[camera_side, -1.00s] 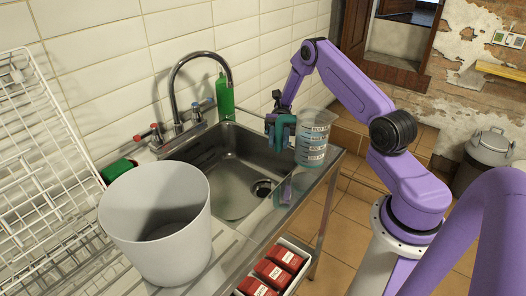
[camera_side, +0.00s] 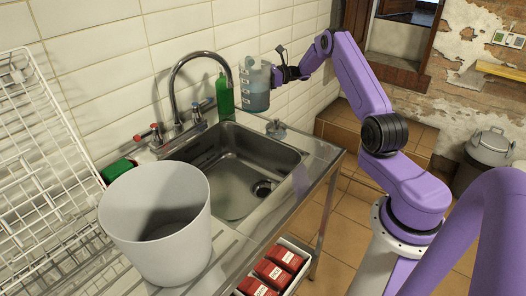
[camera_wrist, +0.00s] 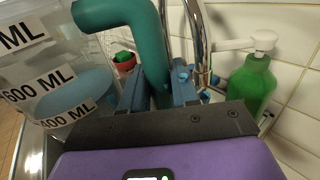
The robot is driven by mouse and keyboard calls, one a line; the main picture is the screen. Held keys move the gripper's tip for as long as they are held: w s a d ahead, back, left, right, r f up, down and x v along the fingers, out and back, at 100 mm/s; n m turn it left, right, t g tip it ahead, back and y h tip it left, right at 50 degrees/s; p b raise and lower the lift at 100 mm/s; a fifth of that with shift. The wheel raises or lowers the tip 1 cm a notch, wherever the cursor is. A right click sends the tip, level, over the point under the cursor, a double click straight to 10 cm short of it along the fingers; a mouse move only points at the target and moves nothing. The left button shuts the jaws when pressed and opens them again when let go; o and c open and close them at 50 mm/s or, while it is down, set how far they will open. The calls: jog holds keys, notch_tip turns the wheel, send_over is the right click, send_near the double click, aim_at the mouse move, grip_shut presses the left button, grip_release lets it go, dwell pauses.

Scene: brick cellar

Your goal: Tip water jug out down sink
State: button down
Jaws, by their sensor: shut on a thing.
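The clear measuring jug (camera_side: 254,88) holds bluish water and is in the air above the far right part of the sink rim. It looks about upright. My gripper (camera_side: 276,76) is shut on its teal handle (camera_wrist: 150,45), and the jug is left of the fingers in both views. In the wrist view the jug (camera_wrist: 45,75) shows black-on-white volume labels, and the water (camera_wrist: 70,88) reaches about between the 600 and 400 marks. The steel sink (camera_side: 232,163) is below and left of the jug. Its dark drain (camera_side: 263,188) is visible near the front.
A curved tap (camera_side: 176,85) rises left of the jug. A green bottle (camera_side: 224,95) stands behind the sink, close to the jug. A grey bucket (camera_side: 160,225) and a white dish rack (camera_side: 45,140) are left. A small grey metal thing (camera_side: 276,130) lies on the right counter.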

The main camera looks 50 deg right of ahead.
jog(key=w+d+r+m+t+h, duration=0.1)
jog(key=d+r+m+t, duration=0.1)
jog(key=d, duration=0.2)
notch_tip(320, 180, down, 10)
jog(key=shift+w+h, duration=0.2)
jog(key=shift+h, duration=0.1)
jog(key=shift+a, duration=0.1)
dwell(0.4)
jog(key=s+a+r+n, duration=0.3)
jog(key=r+n, duration=0.3)
jog(key=n, duration=0.3)
jog(key=shift+s+a+n, duration=0.4)
jog(key=shift+s, duration=0.15)
dwell(0.6)
jog(key=shift+s+a+f+n+p, duration=0.15)
jog(key=shift+s+a+n+p, duration=0.15)
jog(key=shift+n, duration=0.4)
jog(key=shift+s+a+r+n, duration=0.3)
jog(key=shift+a+n, duration=0.1)
jog(key=shift+n, duration=0.3)
